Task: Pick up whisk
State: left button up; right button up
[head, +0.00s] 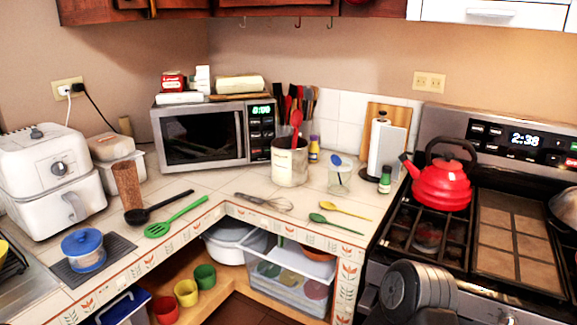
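The whisk (264,202) lies on the tiled counter in the inner corner, in front of the microwave and near the counter's front edge. Its grey handle points left and its wire loops point right. Nothing covers it. Neither of my grippers shows in the head view. A dark grey rounded part of my arm shows at the bottom right, in front of the stove, with no fingers visible. Nothing of my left arm is in view.
A utensil crock (290,163) stands just behind the whisk. A green spoon (334,223) and a yellow spoon (346,211) lie to its right, a green slotted spatula (176,217) to its left. The red kettle (441,184) is on the stove at right.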

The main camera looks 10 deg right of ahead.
aim_at(240, 195)
jog(key=i+j+z, duration=0.4)
jog(key=i+j, duration=0.4)
jog(key=i, duration=0.1)
